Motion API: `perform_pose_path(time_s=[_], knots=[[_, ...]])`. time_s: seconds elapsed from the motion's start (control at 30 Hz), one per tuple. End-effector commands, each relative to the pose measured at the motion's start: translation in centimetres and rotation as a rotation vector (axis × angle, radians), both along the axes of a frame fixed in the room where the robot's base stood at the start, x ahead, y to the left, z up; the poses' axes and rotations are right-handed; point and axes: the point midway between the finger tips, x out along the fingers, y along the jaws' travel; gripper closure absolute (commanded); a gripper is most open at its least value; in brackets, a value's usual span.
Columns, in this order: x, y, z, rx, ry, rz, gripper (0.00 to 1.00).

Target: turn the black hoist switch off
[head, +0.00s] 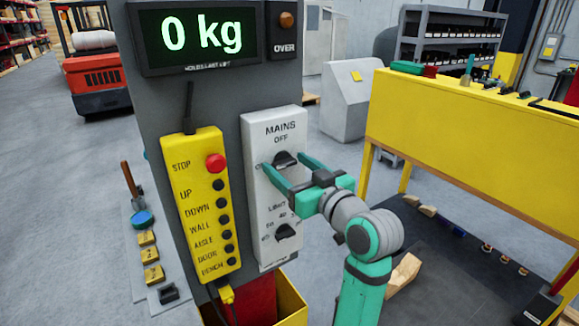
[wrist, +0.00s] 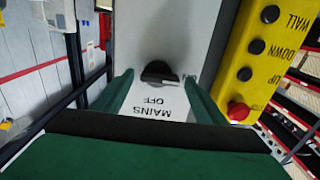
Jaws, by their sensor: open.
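The black MAINS switch (head: 284,158) is a rotary knob on the upper part of a light grey panel (head: 262,210), below the word OFF. In the wrist view the switch (wrist: 159,73) shows upside down, its grip bar lying roughly crosswise, towards the side lettering rather than towards OFF. My gripper (head: 287,164) is open, with one teal finger on each side of the switch. In the wrist view my gripper (wrist: 158,84) has clear gaps between both fingers and the knob. I cannot tell how deep the fingertips reach.
A second black knob marked LIMIT (head: 285,232) sits below on the same panel. A yellow pendant (head: 200,205) with a red STOP button (head: 215,163) is just left. A display (head: 200,35) above reads 0 kg. A yellow workbench (head: 470,130) stands right.

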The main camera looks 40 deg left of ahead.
Motion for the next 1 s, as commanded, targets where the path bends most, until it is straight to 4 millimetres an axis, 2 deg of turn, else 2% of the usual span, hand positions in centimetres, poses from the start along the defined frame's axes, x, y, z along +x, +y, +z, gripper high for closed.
perform_pose_path(time_s=[0.27,0.3,0.47,0.77,1.0], knots=[[0.10,0.16,-0.02,0.000,0.000,-0.001,0.34],[0.10,0.16,-0.02,0.000,0.000,-0.001,0.39],[0.09,0.14,-0.03,0.000,0.000,-0.001,0.76],[0.08,0.13,-0.03,0.009,0.022,0.000,0.76],[0.12,0.10,0.00,0.052,0.130,0.000,0.76]])
